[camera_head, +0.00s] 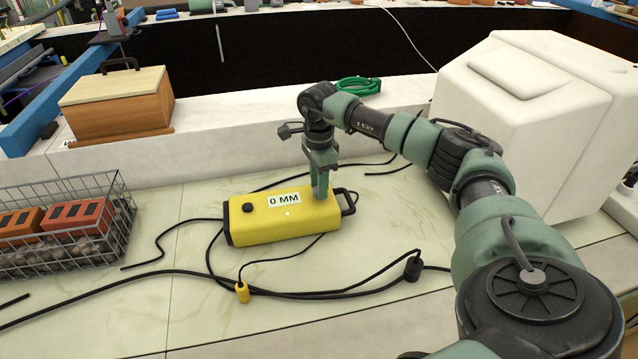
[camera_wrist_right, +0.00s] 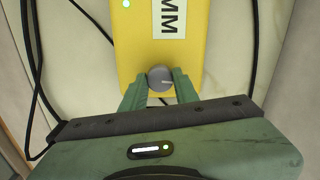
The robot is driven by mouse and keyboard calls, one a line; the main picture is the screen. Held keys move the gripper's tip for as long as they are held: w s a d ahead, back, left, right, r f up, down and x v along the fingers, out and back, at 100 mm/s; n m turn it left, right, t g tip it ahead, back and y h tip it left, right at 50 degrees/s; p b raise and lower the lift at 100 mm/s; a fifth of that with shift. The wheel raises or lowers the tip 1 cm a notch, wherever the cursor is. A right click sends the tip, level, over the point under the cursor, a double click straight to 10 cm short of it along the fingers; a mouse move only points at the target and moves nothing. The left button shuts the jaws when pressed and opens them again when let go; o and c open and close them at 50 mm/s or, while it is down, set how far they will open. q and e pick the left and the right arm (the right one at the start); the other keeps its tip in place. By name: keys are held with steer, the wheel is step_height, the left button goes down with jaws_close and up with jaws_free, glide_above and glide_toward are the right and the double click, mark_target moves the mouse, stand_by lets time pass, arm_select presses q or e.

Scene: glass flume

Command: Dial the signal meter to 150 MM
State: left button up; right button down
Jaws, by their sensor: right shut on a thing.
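The signal meter (camera_head: 285,225) is a yellow box lying on the pale bench, with a label (camera_head: 284,200) on top that reads 0 MM. A black knob sits at its left end and a dark handle at its right end. My right gripper (camera_head: 320,194) reaches down onto the right end of the meter. In the right wrist view, my right gripper (camera_wrist_right: 160,84) is shut on a round grey dial knob (camera_wrist_right: 160,77) on the yellow meter (camera_wrist_right: 150,50). Part of the label shows there, reading MM. My left gripper is not in view.
A wire basket (camera_head: 65,235) with bricks and stones stands at the left. A wooden box (camera_head: 118,105) is at the back left, and a large white case (camera_head: 530,110) at the right. Black cables (camera_head: 300,294) lie around the meter. A green coil (camera_head: 358,86) lies behind.

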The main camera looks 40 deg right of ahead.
steer(key=m+p, duration=0.1)
steer(key=m, duration=0.3)
steer(key=shift+r, duration=0.1)
steer(key=m+p, duration=0.2)
steer(key=m, duration=0.2)
steer(key=shift+m, duration=0.4)
steer(key=m+p, duration=0.1)
steer(key=m, duration=0.3)
steer(key=m+p, duration=0.1)
steer(key=m, duration=0.4)
steer(key=shift+p, duration=0.35)
steer(key=m+p, duration=0.1)
steer(key=m, duration=0.2)
steer(key=shift+m, duration=0.3)
steer(key=m+p, duration=0.2)
steer(key=m, duration=0.2)
steer(key=shift+m, duration=0.3)
steer(key=m+p, duration=0.2)
steer(key=m, duration=0.2)
steer(key=shift+m+p, duration=1)
steer(key=shift+m, duration=1.2)
